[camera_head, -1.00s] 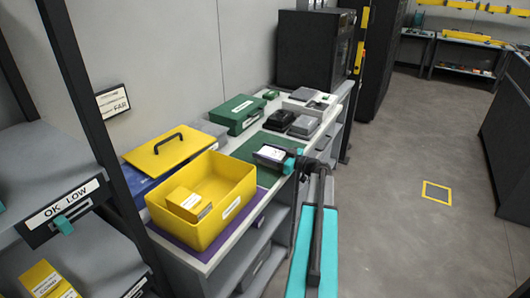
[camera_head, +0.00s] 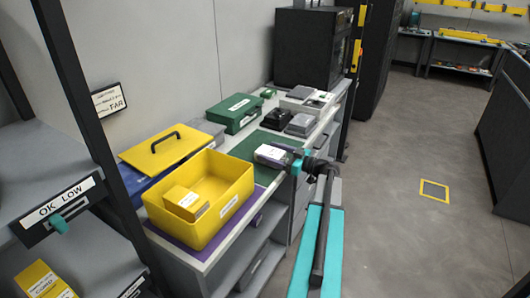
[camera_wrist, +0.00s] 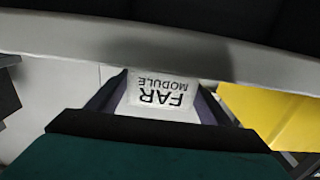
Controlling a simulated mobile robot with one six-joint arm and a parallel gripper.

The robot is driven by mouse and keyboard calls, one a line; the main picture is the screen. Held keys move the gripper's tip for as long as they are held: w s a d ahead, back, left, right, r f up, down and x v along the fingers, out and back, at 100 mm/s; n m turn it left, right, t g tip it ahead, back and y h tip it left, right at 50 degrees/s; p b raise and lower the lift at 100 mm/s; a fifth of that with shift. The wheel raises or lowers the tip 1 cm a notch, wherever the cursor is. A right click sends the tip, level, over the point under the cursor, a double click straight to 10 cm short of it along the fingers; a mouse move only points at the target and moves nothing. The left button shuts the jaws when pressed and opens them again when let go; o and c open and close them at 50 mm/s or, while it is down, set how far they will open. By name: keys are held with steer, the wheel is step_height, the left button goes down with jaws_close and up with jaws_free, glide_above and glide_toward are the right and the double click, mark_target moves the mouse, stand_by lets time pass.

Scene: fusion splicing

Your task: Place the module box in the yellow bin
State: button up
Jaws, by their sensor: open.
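The module box (camera_head: 271,155), white on top, sits at the front edge of the counter on a green mat. In the wrist view its white face (camera_wrist: 160,95) reads "FAR MODULE" and shows between my two dark fingers. My gripper (camera_head: 288,160) is open at the box's right side; I cannot tell whether the fingers touch it. The yellow bin (camera_head: 228,208) stands open to the left of the box on a purple mat, with a yellow carton (camera_head: 184,201) inside. A yellow shape, perhaps the bin, shows at the right of the wrist view (camera_wrist: 270,115).
A yellow lid (camera_head: 160,152) lies behind the bin. A green case (camera_head: 233,112) and several black and grey devices (camera_head: 302,124) stand farther along the counter. A dark shelf post (camera_head: 92,110) rises at the left. The floor (camera_head: 390,220) to the right is clear.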

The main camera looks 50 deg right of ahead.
mark_target(283, 156)
steer(key=v, duration=0.7)
steer(key=shift+s+d+b, duration=0.1)
steer(key=shift+s+b, duration=0.3)
steer(key=shift+s, duration=0.15)
